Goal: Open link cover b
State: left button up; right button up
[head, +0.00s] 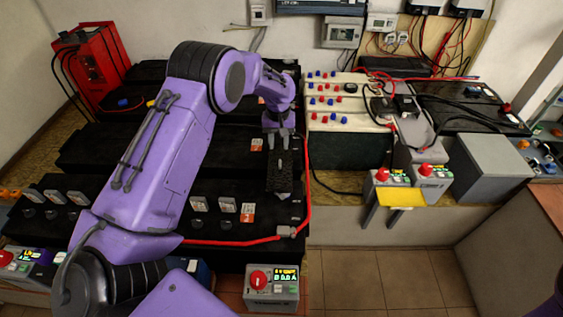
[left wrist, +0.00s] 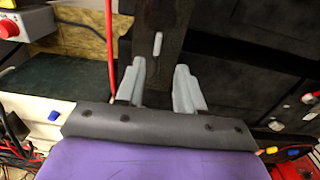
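My left arm reaches across the black battery bank in the head view. My left gripper (head: 280,140) is over the bank, pointing down, its fingers hard to make out there. In the left wrist view its two grey fingers (left wrist: 160,68) stand apart, with a gap between them. A long dark bar-like cover (left wrist: 158,42) with a pale slot lies beyond the fingertips, in line with the gap. It appears as a black ribbed strip (head: 280,178) below the gripper in the head view. I cannot read a label that marks it as b, nor tell if the fingers touch it. My right gripper is out of view.
A red cable (head: 309,180) runs beside the strip and along the bank's front. A cream-topped battery (head: 345,118) with red and blue caps stands to the right. Grey boxes with red buttons (head: 272,289) stand in front. Tiled floor (head: 380,280) is clear at the front.

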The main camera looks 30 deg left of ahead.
aim_at(280, 163)
pick_arm(q)
jog(key=f, duration=0.3)
jog(key=f+p, duration=0.1)
jog(key=f, duration=0.2)
jog(key=f+p, duration=0.1)
jog(key=f, duration=0.2)
jog(key=shift+w, duration=0.35)
jog(key=shift+s+f, duration=0.1)
jog(key=shift+f, duration=0.35)
grip_shut()
dwell(0.3)
